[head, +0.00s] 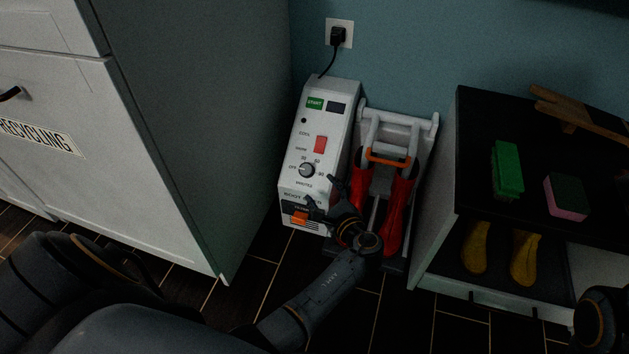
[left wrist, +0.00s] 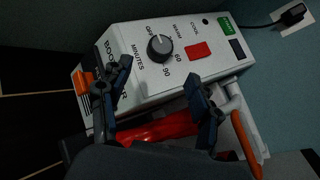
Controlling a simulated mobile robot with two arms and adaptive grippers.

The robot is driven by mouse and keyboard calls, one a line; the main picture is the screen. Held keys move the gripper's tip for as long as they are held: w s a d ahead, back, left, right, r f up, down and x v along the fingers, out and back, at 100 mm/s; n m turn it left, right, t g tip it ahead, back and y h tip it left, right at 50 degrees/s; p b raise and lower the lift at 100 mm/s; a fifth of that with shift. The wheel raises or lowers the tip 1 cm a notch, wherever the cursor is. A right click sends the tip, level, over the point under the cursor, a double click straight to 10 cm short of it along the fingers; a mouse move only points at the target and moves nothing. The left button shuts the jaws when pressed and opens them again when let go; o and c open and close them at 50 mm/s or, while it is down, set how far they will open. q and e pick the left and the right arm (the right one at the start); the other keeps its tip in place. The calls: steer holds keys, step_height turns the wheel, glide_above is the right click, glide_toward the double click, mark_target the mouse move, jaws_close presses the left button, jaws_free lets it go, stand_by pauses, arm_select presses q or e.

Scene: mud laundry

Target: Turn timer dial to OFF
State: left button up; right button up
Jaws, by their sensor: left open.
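The timer dial (head: 307,170) is a round dark knob on the sloping front panel of a white boot dryer (head: 318,115). OFF is printed to its left and minute numbers run around it. It also shows in the left wrist view (left wrist: 160,47), unobstructed. A pale pointer mark shows on it, but its exact setting is too small to tell. My left gripper (head: 322,192) is open and empty, its fingers spread just below and to the right of the dial. In the left wrist view the two fingers (left wrist: 150,72) stand either side of the dial, apart from it.
A red switch (head: 320,144) and green START label (head: 315,103) sit above the dial. Red boots (head: 396,210) on a rack stand close right. A white cabinet (head: 190,130) is left. A black-topped bench (head: 480,105) with sponges stands right.

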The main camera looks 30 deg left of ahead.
arm_select(q)
steer(key=shift+v, duration=1.75)
